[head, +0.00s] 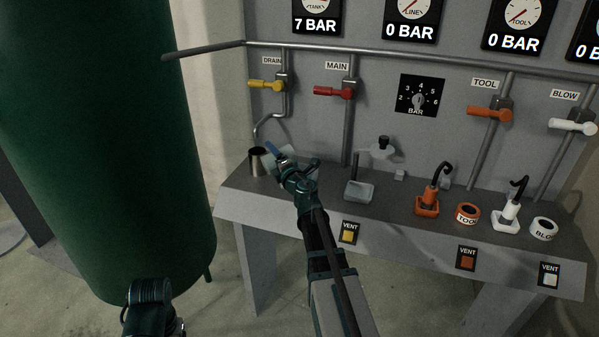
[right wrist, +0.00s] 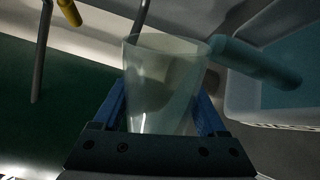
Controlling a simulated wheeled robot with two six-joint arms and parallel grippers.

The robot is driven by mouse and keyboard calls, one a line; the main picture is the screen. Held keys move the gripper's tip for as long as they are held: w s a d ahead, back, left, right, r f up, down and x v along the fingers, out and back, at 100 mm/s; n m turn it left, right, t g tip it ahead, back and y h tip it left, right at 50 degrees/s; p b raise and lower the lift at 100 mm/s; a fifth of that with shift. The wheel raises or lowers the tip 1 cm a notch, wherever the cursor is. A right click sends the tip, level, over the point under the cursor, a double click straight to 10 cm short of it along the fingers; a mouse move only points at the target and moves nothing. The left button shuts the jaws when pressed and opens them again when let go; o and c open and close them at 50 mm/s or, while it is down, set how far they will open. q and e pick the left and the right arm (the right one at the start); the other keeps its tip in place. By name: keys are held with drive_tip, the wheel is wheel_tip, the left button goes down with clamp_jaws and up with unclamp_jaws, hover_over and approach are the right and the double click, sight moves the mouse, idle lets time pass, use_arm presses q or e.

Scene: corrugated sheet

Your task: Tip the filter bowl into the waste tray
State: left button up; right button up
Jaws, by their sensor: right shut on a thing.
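The filter bowl is a clear, tapered cup (right wrist: 160,85) held between the blue fingers of my right gripper (head: 277,152) in the right wrist view. Its mouth points away from the wrist camera. In the head view the gripper is over the left end of the bench, just right of a steel cup, and mostly hides the bowl. A pale-rimmed tray with a blue-grey inside, likely the waste tray (right wrist: 238,85), shows beside the bowl in the right wrist view. A teal rounded shape lies between bowl rim and tray; I cannot tell what it is. My left gripper's fingers do not show.
The steel cup (head: 257,162) stands under the drain pipe. A grey stand (head: 359,191), an orange holder (head: 428,205) and tape-like rings (head: 467,214) stand along the bench to the right. A green tank (head: 105,140) is at the left. Valves and pipes run above the bench.

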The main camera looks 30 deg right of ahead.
drive_tip(key=shift+d+r+m, duration=0.25)
drive_tip(key=shift+d+m, duration=0.1)
drive_tip(key=shift+m, duration=0.15)
drive_tip(key=shift+d+f+m, duration=0.15)
drive_tip(key=shift+f+m, duration=0.15)
drive_tip(key=shift+m, duration=0.4)
idle(0.7)
drive_tip(key=n, duration=0.2)
drive_tip(key=a+n, duration=0.1)
drive_tip(key=n, duration=0.1)
drive_tip(key=shift+a, duration=0.3)
